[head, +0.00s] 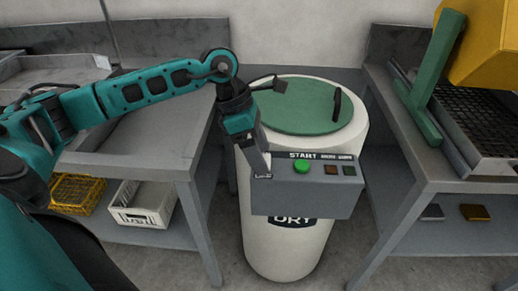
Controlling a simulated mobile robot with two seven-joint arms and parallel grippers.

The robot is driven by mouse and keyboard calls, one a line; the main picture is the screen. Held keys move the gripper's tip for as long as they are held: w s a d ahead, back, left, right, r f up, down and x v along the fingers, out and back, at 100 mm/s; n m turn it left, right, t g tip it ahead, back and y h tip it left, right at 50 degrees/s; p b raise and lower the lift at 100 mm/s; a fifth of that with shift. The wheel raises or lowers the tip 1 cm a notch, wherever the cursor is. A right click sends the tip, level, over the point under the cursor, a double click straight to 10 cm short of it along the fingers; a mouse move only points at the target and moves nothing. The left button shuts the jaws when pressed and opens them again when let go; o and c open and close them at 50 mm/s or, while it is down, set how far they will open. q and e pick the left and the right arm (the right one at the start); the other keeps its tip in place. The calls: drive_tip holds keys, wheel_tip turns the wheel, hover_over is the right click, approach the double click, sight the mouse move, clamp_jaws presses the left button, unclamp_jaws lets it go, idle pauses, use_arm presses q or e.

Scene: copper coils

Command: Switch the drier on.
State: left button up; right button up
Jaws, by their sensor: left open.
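The drier (285,245) is a white drum with a green lid (300,106) and a dark handle on the lid. A grey control box (310,195) is fixed to its front. The box has a green button (301,166) under the word START, and two small dark squares (340,170) to the right of it. My left gripper (262,172) is at the left edge of the box, just left of the green button and apart from it. It is open and seems empty. My right gripper is not in view.
A grey bench (150,150) stands on the left, with a yellow basket (78,192) and a white crate (140,205) on its lower shelf. Another bench (408,180) on the right bears a black grate (470,115) and a green and yellow machine (440,75).

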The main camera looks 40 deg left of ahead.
use_arm(q)
drive_tip(key=shift+r, duration=0.1)
drive_tip(key=v, duration=1.2)
drive_tip(key=shift+a+r+p, duration=0.15)
drive_tip(key=shift+r+p, duration=0.2)
drive_tip(key=shift+p, duration=0.1)
